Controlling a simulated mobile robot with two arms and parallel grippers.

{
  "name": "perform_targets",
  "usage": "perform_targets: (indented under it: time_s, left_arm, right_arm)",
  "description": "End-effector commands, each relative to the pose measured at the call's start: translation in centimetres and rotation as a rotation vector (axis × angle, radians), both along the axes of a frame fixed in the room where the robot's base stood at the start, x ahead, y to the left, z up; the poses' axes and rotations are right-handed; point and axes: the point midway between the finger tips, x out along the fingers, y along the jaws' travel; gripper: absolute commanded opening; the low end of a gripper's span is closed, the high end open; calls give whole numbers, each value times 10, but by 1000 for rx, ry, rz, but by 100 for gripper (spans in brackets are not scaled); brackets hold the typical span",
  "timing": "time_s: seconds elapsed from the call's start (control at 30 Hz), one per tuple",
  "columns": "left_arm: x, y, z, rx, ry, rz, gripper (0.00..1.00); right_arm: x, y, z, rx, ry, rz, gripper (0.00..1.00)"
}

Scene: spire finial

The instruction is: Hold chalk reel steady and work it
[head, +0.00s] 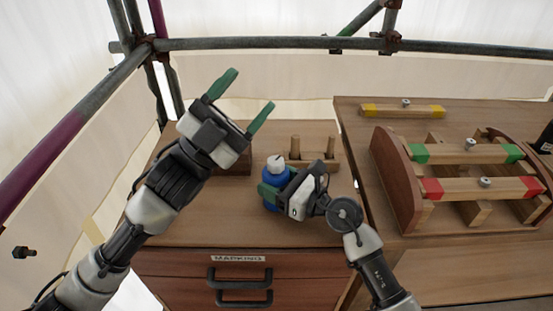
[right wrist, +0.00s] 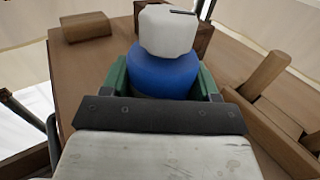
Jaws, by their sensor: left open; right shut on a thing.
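The chalk reel is a blue round body (head: 272,182) with a white top (head: 276,163), on the cabinet top in the head view. My right gripper (head: 272,190) is shut on its blue body, coming from the right. In the right wrist view the blue body (right wrist: 165,75) sits between the green fingers, with the white top (right wrist: 168,30) above it and a thin dark piece on that top. My left gripper (head: 245,102) is open and empty, raised above and left of the reel, its green fingers spread apart. The reel's lower part is mostly hidden by my right gripper.
A wooden rack with upright pegs (head: 330,148) stands close behind the reel. A wooden block (head: 238,166) lies left of it. The cabinet has a drawer labelled MARKING (head: 238,259). A wooden frame with green- and red-ended bars (head: 460,188) fills the right bench. Scaffold tubes (head: 270,43) run behind.

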Motion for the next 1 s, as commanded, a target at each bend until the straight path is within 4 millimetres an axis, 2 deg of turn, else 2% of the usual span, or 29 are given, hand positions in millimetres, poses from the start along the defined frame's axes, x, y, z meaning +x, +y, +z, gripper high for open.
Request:
perform_targets:
  time_s: [0.1, 0.2, 0.4, 0.5, 0.6, 0.73, 0.87, 1.0]
  left_arm:
    - [19, 22, -39, -33, 280, 43, 63]
    - [26, 34, -76, -31, 509, 50, 63]
    - [12, 45, -142, 23, 863, -16, 63]
    - [1, 45, -162, 52, 969, -60, 63]
    - [-8, 45, -173, 73, 1031, -95, 63]
    - [-10, 42, -178, 83, 1061, -115, 63]
    - [0, 30, -178, 81, 1063, -118, 63]
    - [18, 9, -178, 79, 1063, -119, 63]
  right_arm:
    - [0, 0, 0, 0, 0, 0, 33]
    - [0, 0, 0, 0, 0, 0, 33]
    - [0, 0, 0, 0, 0, 0, 33]
    - [0, 0, 0, 0, 0, 0, 33]
    - [0, 0, 0, 0, 0, 0, 33]
    - [0, 0, 0, 0, 0, 0, 33]
    - [0, 0, 0, 0, 0, 0, 33]
    - [0, 0, 0, 1, -1, 0, 33]
